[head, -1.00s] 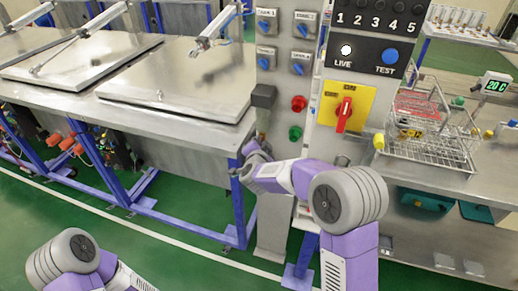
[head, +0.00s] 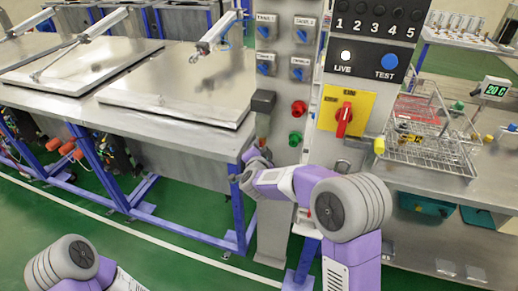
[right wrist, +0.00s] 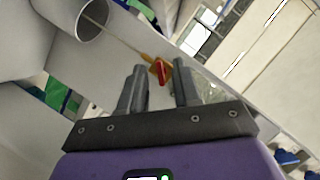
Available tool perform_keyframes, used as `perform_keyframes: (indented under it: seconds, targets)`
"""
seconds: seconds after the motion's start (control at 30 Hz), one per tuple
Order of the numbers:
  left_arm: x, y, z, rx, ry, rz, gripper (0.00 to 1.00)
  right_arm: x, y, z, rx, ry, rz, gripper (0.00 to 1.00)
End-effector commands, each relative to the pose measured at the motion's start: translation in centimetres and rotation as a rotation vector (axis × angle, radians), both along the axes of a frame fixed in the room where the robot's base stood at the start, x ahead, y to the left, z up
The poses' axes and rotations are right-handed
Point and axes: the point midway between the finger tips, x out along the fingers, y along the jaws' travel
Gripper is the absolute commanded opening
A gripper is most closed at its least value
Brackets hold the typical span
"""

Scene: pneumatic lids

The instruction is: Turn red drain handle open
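In the right wrist view a small red handle-like part (right wrist: 160,71) with an orange-yellow piece beside it shows beyond and between my fingertips. A gap seems to separate it from them, and I cannot tell for sure whether it is the drain handle. In the head view a red rotary handle (head: 344,119) points down on a yellow plate (head: 360,103) on the grey panel. My left gripper is out of view.
The steel table (head: 190,137) with its lid is left of my right gripper, on a blue leg (head: 238,210). The control post (head: 275,205) stands close right. A wire rack (head: 430,150) sits on the right bench. Green floor in front is open.

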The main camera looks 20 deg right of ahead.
Motion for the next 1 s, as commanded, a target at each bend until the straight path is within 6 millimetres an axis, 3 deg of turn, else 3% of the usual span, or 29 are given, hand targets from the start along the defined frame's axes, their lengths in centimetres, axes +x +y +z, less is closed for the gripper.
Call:
perform_keyframes:
  seconds: [0.43,1.0]
  targets:
    - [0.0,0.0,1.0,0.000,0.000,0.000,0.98,-5.9,2.0,1.8,0.002,0.001,0.003,0.32]
    - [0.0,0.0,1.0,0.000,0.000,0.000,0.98,-6.5,2.1,1.8,0.000,0.002,0.002,0.32]
